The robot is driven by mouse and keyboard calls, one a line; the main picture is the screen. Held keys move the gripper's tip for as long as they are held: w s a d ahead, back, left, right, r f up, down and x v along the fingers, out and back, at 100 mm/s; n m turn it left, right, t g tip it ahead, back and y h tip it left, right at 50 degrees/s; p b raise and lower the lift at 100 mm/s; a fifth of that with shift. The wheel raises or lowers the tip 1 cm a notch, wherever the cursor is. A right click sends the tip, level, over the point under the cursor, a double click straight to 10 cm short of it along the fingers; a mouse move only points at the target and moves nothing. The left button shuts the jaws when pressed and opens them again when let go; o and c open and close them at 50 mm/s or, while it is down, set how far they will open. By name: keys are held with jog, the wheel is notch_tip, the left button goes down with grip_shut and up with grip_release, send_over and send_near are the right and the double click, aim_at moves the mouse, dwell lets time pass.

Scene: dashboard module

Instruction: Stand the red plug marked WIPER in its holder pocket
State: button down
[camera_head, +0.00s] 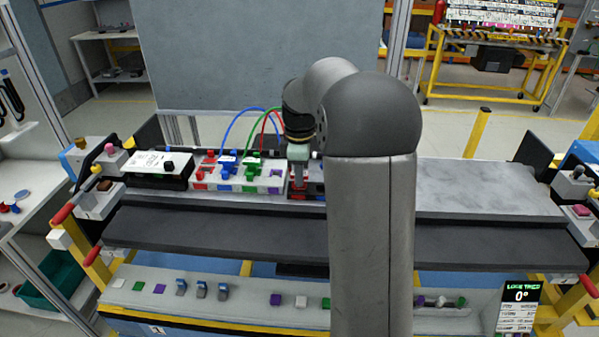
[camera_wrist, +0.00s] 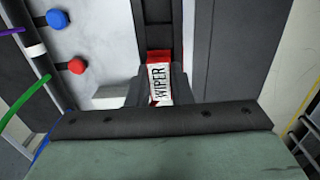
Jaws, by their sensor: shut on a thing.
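The red plug with a white label reading WIPER (camera_wrist: 158,82) is upright in the picture between the two dark fingers of my gripper (camera_wrist: 157,92), which is shut on it. A dark channel with raised sides (camera_wrist: 158,12) runs up from the plug's red end in the wrist view. I cannot tell whether the plug is inside a pocket or above it. In the head view my gripper (camera_head: 299,183) points down over a dark holder block (camera_head: 310,190) at the right end of the white module. My arm hides part of that block, and the plug cannot be made out there.
The white module (camera_head: 262,182) left of my gripper carries red, blue and green plugs. Blue, green and red cables (camera_head: 240,118) arch behind it. A white-topped black box (camera_head: 160,165) stands further left. A bare grey slab (camera_head: 490,190) lies to the right.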

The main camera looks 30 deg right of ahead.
jog(key=shift+f, duration=0.15)
jog(key=c, duration=1.2)
grip_release()
notch_tip(320, 180, up, 18)
jog(key=shift+f+b, duration=0.25)
jog(key=shift+b, duration=0.05)
